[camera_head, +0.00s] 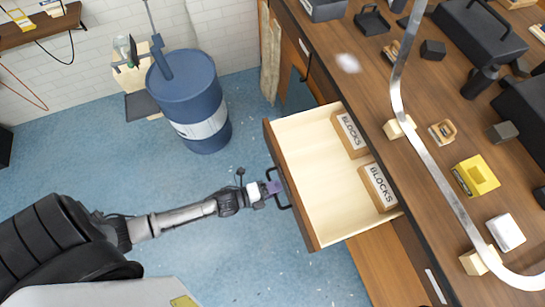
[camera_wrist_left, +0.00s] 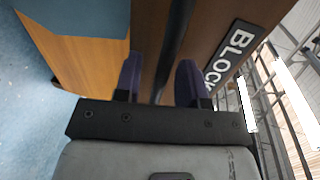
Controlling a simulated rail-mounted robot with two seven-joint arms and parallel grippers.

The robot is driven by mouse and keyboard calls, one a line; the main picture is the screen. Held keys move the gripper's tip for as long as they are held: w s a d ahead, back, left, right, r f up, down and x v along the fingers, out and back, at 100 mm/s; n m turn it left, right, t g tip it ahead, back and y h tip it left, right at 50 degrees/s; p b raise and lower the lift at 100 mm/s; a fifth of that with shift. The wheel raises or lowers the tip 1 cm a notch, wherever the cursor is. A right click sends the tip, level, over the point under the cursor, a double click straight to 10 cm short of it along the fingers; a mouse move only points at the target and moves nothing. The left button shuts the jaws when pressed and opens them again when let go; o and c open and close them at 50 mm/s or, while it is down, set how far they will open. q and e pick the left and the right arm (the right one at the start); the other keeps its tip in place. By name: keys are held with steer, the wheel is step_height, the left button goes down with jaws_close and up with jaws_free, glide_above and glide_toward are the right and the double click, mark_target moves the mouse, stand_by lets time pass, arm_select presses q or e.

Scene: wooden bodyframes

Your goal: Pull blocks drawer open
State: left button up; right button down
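The blocks drawer (camera_head: 310,195) is pulled well out from the wooden workbench. Two wooden boxes labelled BLOCKS, one toward the back (camera_head: 350,134) and one nearer (camera_head: 378,188), sit at its bench side. Its dark bar handle (camera_head: 283,204) is on the drawer front. My left gripper (camera_head: 273,187) is at this handle. In the left wrist view the dark handle bar (camera_wrist_left: 174,45) runs between the two purple fingers (camera_wrist_left: 159,80), which stand apart with a gap around it. A label reading BLOC (camera_wrist_left: 232,52) shows beside them. My right gripper is not in view.
A blue barrel (camera_head: 190,100) stands on the floor left of the drawer. The blue floor between barrel and my arm is clear.

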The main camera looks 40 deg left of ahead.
arm_select(q)
steer(key=p+v, duration=0.1)
steer(key=v, duration=1.2)
steer(key=shift+s, duration=0.35)
steer(key=shift+a+r, duration=0.1)
steer(key=shift+a, duration=0.05)
